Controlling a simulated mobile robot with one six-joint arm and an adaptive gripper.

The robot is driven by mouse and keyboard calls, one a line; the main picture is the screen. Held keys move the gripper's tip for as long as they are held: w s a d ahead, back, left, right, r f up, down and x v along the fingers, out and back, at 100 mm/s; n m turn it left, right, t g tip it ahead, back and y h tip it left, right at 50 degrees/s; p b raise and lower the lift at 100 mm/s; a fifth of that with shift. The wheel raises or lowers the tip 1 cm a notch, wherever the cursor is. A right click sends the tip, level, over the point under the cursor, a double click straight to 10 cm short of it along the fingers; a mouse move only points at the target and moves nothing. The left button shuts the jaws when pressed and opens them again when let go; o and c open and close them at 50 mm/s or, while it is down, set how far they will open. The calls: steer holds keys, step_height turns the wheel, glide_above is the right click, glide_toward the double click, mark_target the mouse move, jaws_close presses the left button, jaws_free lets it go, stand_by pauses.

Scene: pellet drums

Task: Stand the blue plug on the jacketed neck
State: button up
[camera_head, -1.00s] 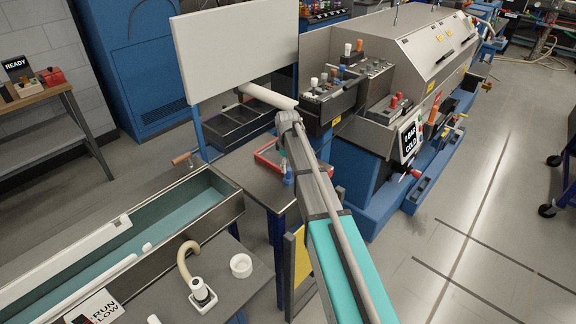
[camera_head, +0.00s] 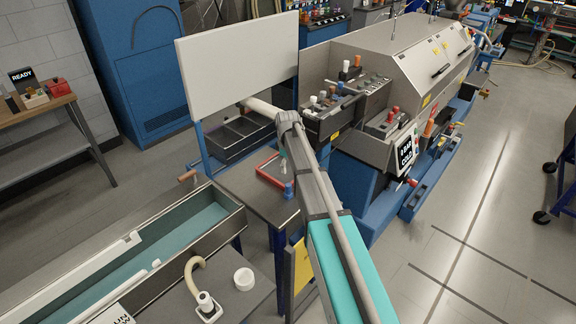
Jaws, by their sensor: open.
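A small blue piece (camera_head: 289,190), which may be the blue plug, stands at the near right corner of a red-rimmed tray (camera_head: 270,172) on a dark table. A pale green upright piece shows in that tray, partly behind my arm. I cannot tell for sure which thing is the jacketed neck; a dark neck with a pale collar (camera_head: 206,300) stands in a white square holder on the grey front table, beside a curved beige hose. My arm reaches up from the lower right past the red-rimmed tray. My gripper does not show; the arm's far end bends left below a white panel.
A large white panel (camera_head: 238,62) stands behind the arm's end. A long trough with a teal floor (camera_head: 190,230) lies at the left. A white ring (camera_head: 244,279) sits on the front table.

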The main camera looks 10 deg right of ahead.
steer(key=shift+r+p, duration=0.35)
steer(key=shift+r, duration=0.25)
stand_by(0.3)
steer(key=s+a+m, duration=0.1)
steer(key=s+m, duration=0.8)
steer(key=s, duration=1.9)
steer(key=shift+s+a+m, duration=0.25)
steer(key=shift+a+m, duration=0.05)
steer(key=shift+m, duration=0.1)
steer(key=shift+f, duration=0.15)
step_height(320, 180, down, 3)
steer(key=b, duration=0.3)
